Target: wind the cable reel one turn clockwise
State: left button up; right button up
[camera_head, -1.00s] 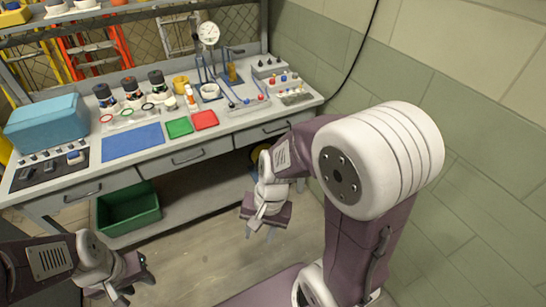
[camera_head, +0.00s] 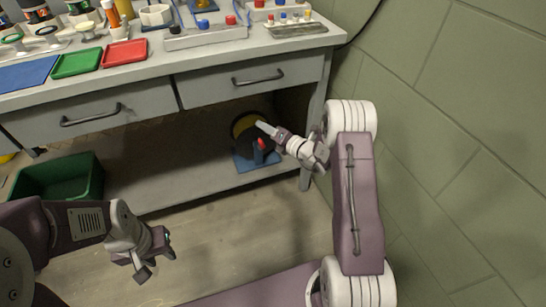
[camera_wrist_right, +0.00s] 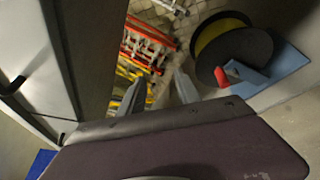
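The cable reel (camera_head: 245,127) stands on a blue base on the lower shelf under the bench's right drawer. It has dark flanges, yellow cable and a red crank handle (camera_head: 262,144). In the right wrist view the reel (camera_wrist_right: 247,52) is at the upper right, with its red handle (camera_wrist_right: 228,74) toward the fingers. My right gripper (camera_head: 266,128) is close to the reel in the head view. In the right wrist view its two fingers (camera_wrist_right: 160,92) are apart with nothing between them, left of the handle. My left gripper (camera_head: 155,262) is low at the left, away from the reel, its fingers apart and empty.
The drawer front (camera_head: 215,85) and bench top overhang the reel. A bench leg (camera_head: 308,150) stands right of the reel, near my right arm. The green wall (camera_head: 470,120) is at the right.

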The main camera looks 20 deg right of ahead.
jog(key=m+h+b, duration=0.1)
jog(key=b, duration=0.4)
send_near(262, 144)
jog(key=w+f, duration=0.1)
jog(key=w, duration=0.1)
pick_arm(q)
notch_tip(262, 144, down, 8)
jog(key=shift+p, duration=0.3)
pick_arm(e)
jog(key=b+x, duration=0.1)
jog(key=x, duration=0.1)
jog(key=b+x, duration=0.2)
jog(key=x, duration=0.1)
jog(key=b+x, duration=0.2)
jog(key=x, duration=0.1)
jog(key=shift+s+a+f, duration=0.1)
jog(key=shift+f, duration=0.2)
jog(key=shift+w+a+b, duration=0.15)
jog(key=shift+w+b, duration=0.2)
jog(key=shift+w, duration=0.1)
pick_arm(q)
notch_tip(262, 144, down, 5)
jog(key=shift+f, duration=0.2)
pick_arm(e)
jog(key=shift+r, duration=0.1)
grip_shut()
